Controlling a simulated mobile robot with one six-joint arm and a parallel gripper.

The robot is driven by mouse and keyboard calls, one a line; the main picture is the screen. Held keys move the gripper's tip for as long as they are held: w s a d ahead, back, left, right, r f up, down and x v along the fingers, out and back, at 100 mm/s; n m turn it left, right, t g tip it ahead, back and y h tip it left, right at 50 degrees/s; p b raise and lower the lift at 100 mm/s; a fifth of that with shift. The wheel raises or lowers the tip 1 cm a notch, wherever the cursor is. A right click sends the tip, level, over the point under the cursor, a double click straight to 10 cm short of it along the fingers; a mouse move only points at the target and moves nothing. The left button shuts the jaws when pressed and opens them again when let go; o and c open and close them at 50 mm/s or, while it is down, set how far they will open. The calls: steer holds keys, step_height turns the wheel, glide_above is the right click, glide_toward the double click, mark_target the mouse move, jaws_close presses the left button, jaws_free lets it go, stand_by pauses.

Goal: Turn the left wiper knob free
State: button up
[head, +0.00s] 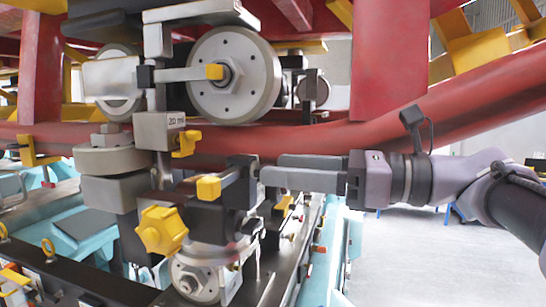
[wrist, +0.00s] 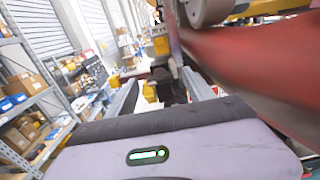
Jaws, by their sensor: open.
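A yellow star-shaped knob (head: 161,230) sits low on the left of the wheel assembly in the head view. A smaller yellow knob (head: 186,143) sits above it, beside a grey block marked 20 mm (head: 158,131). I cannot tell for certain which one is the left wiper knob. My gripper (head: 270,168) is open and empty, pointing left, to the right of both knobs. Its tips look close to a dark bracket with a yellow end (head: 208,187); contact is unclear. In the wrist view a yellow part (wrist: 150,92) shows between the open fingers (wrist: 160,78).
A red rail (head: 320,138) runs just above my gripper. A large grey wheel (head: 234,75) hangs above left, and a lower wheel (head: 195,278) sits below. Shelves with boxes (wrist: 28,85) stand at the left in the wrist view. Open floor (head: 420,260) lies at the right.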

steer(key=shift+w+a, duration=0.15)
steer(key=shift+a, duration=0.4)
steer(key=shift+c, duration=0.4)
jaws_close()
